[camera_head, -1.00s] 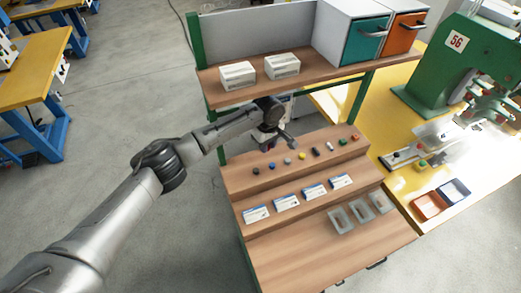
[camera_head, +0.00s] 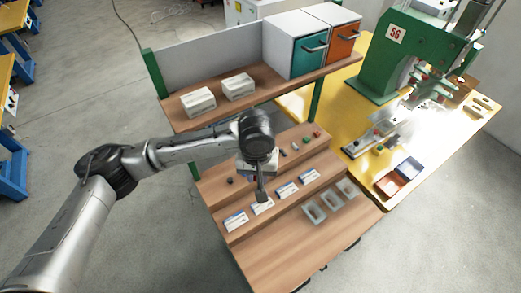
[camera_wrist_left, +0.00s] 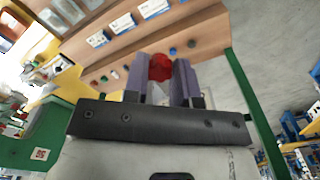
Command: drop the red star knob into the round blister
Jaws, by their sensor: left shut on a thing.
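My left gripper (camera_wrist_left: 160,68) is shut on the red star knob (camera_wrist_left: 160,66), which shows as a dark red lump between its two fingers. In the head view my left gripper (camera_head: 262,192) points down in front of the card row on the stepped rack; the knob is hidden there. Three clear blister trays stand on the lower step, a near-left one (camera_head: 313,212), a middle one (camera_head: 331,200) and a far-right one (camera_head: 347,187), to the right of my gripper and apart from it. I cannot tell which is round. My right gripper is not in view.
Small coloured parts, including another red one (camera_head: 317,134), lie on the top step. Printed cards (camera_head: 287,188) lie on the middle step. A shelf with white boxes (camera_head: 238,85) and drawer units overhangs the back. The front board (camera_head: 275,245) is clear.

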